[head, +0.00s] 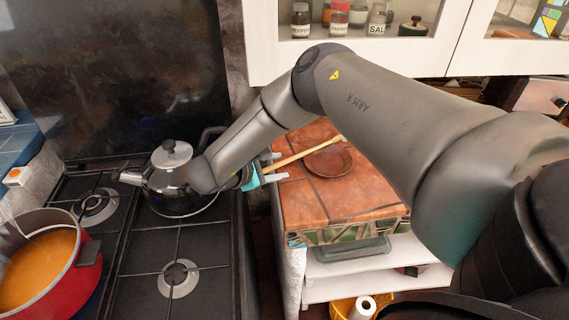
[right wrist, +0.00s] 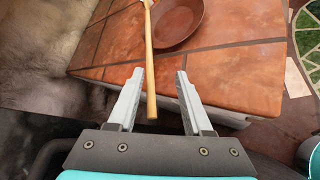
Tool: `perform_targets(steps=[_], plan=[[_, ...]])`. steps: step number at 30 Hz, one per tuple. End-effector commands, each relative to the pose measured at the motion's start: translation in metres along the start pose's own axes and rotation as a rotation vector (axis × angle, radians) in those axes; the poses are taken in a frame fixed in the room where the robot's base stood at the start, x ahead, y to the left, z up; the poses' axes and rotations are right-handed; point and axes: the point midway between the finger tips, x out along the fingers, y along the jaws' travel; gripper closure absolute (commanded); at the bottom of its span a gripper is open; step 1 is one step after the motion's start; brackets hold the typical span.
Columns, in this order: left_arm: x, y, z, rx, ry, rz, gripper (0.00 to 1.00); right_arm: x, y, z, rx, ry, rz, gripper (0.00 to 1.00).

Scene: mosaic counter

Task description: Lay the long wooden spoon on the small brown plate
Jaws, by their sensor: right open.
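The long wooden spoon (head: 293,158) lies on the tiled counter, its handle end sticking out past the counter edge toward the stove. The small brown plate (head: 328,162) sits right beside it; I cannot tell if spoon and rim touch. My right gripper (head: 275,166) is at the handle end, open. In the right wrist view the open fingers (right wrist: 160,75) stand either side of the spoon handle (right wrist: 150,85), with gaps on both sides. The plate (right wrist: 180,20) is ahead, just right of the spoon. My left gripper is out of view.
A dark kettle (head: 180,184) stands on the stove (head: 205,262), close to my right wrist. A red pot (head: 77,281) with orange soup is at the lower left. A white cabinet (head: 270,45) with jars hangs above. The counter (head: 345,203) is clear in front of the plate.

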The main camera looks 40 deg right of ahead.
Motion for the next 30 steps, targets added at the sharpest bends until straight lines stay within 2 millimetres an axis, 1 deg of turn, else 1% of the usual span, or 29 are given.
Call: perform_targets(steps=[1,6,9,12,15,18,24,26,28,29,30], plan=[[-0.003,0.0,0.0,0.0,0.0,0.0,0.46,-0.015,0.001,0.0,-0.003,0.006,0.003,0.5],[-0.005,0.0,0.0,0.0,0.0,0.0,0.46,-0.057,0.001,-0.001,-0.001,0.005,0.004,0.5],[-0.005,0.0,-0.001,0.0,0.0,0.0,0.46,-0.077,0.001,-0.001,-0.001,0.004,0.003,0.5],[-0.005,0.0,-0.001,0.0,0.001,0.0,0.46,-0.093,0.001,0.0,-0.001,0.002,0.003,0.5],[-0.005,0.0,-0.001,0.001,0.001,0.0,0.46,-0.104,0.0,0.0,0.0,0.001,0.001,0.5],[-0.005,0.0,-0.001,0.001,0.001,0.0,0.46,-0.111,0.0,0.0,0.0,0.001,0.001,0.5],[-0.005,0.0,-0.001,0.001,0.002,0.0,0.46,-0.113,-0.002,-0.001,0.0,0.005,-0.005,0.5],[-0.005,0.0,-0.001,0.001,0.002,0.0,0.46,-0.114,-0.01,-0.006,-0.001,0.023,-0.024,0.5],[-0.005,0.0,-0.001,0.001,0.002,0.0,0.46,-0.119,-0.028,-0.018,0.003,0.068,-0.073,0.5],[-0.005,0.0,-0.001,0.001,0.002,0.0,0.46,-0.122,-0.04,-0.024,0.004,0.095,-0.105,0.5],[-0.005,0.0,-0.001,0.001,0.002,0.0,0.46,-0.128,-0.058,-0.035,0.009,0.137,-0.156,0.5]])
